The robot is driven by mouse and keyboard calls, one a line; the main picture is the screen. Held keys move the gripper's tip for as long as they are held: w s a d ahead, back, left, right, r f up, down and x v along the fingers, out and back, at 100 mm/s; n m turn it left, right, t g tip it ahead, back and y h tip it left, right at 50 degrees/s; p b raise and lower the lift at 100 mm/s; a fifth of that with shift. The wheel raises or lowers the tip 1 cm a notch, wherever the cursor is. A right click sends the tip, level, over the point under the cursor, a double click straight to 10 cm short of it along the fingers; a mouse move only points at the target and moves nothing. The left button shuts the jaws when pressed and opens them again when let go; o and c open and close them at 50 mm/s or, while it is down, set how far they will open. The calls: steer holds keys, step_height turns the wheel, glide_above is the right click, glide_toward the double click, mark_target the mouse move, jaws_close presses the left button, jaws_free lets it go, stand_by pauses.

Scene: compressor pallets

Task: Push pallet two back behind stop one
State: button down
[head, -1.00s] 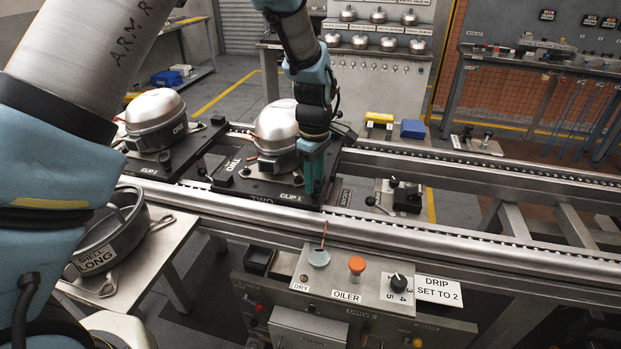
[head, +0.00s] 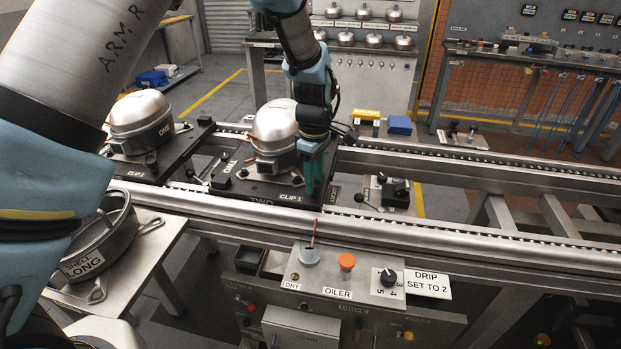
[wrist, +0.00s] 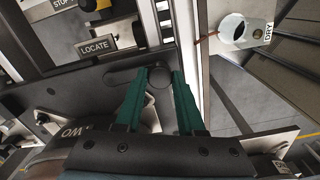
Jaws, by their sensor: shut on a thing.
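Pallet two (head: 240,187) is a dark plate lying across the conveyor rails, marked TWO and CLIP 1. It carries a silver domed compressor (head: 275,125). My gripper (head: 310,190), with green fingers, points down at the pallet's near right corner. In the wrist view my gripper (wrist: 160,75) has its fingertips on either side of a dark round knob (wrist: 158,78) on the plate, shut on it. A label beginning STOP (wrist: 64,3) is cut off at the top of the wrist view, beside a LOCATE label (wrist: 97,46). I cannot tell which stop it marks.
Pallet one (head: 140,168), with its own compressor (head: 140,115), stands left of pallet two with a gap between. The rails (head: 480,248) are clear to the right. An oiler panel (head: 337,292) sits in front; a shell ring (head: 100,245) lies on the left side table.

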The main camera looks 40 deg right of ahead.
steer(key=shift+s+d, duration=0.4)
steer(key=shift+s, duration=0.15)
steer(key=shift+s+d, duration=0.25)
steer(key=shift+s, duration=0.05)
steer(key=shift+s+d, duration=0.1)
steer(key=shift+c, duration=2.2)
jaws_free()
step_height(320, 180, up, 11)
steer(key=b, duration=0.2)
steer(key=shift+b, duration=0.3)
steer(key=shift+f, duration=0.1)
